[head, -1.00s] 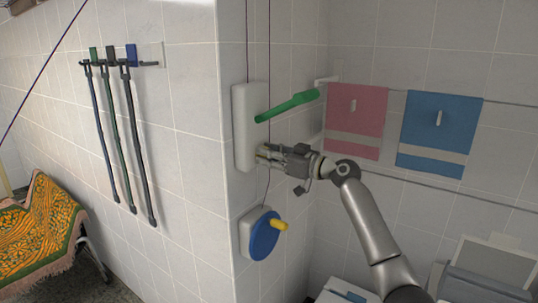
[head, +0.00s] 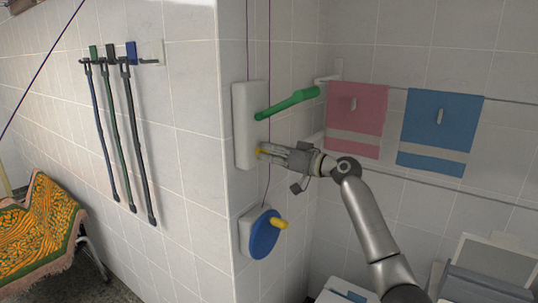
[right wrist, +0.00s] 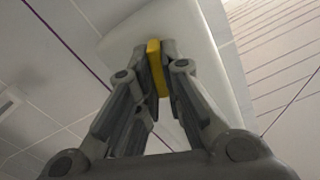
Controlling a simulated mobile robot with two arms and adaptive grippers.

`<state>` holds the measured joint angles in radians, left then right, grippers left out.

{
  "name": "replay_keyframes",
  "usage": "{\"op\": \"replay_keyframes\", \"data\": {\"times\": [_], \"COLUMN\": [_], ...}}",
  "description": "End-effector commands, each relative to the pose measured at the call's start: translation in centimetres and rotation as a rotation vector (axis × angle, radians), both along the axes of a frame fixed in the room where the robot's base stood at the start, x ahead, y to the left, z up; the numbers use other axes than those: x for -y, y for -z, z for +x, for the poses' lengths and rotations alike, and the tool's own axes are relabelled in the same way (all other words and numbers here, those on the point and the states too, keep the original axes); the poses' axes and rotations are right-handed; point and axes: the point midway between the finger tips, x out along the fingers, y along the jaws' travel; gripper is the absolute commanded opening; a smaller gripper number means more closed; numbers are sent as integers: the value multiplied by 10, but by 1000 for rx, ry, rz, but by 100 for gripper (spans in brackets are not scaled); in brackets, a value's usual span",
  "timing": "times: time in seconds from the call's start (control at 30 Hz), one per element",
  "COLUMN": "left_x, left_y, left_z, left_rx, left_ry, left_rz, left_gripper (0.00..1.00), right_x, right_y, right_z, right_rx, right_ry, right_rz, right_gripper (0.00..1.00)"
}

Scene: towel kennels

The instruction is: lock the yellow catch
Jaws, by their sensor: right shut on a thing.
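The yellow catch (head: 261,151) sits low on a white wall plate (head: 243,126) at the wall corner. My right gripper (head: 266,152) is at the catch with its fingers closed around it. In the right wrist view the yellow catch (right wrist: 155,68) stands between the two fingertips of my right gripper (right wrist: 157,60), with the white plate (right wrist: 195,45) behind. A green lever (head: 288,103) is on the same plate above my gripper and points right, slightly upward. My left gripper is not in view.
Below is a blue wheel (head: 263,235) with a yellow handle (head: 280,224) on a white base. Thin cords run down the wall. A pink towel (head: 357,118) and a blue towel (head: 438,132) hang right. Leads (head: 122,135) hang left, near a patterned cover (head: 40,222).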

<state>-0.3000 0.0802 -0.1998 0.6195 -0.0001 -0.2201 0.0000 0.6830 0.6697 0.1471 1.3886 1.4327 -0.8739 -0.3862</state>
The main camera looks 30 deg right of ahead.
Motion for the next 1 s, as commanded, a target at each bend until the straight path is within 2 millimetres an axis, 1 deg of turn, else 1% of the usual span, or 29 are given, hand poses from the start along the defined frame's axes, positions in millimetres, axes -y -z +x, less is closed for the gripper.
{"op": "replay_keyframes", "data": {"times": [0.17,0.47,1.0], "left_x": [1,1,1], "left_y": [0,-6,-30], "left_z": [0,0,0], "left_rx": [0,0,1], "left_ry": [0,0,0], "left_rz": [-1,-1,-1], "left_gripper": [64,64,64], "right_x": [1,2,3], "right_y": [0,0,1], "right_z": [0,1,1], "right_rx": [-64,-172,-365], "right_ry": [0,1,1], "right_rz": [155,419,880], "right_gripper": [0,0,0]}}
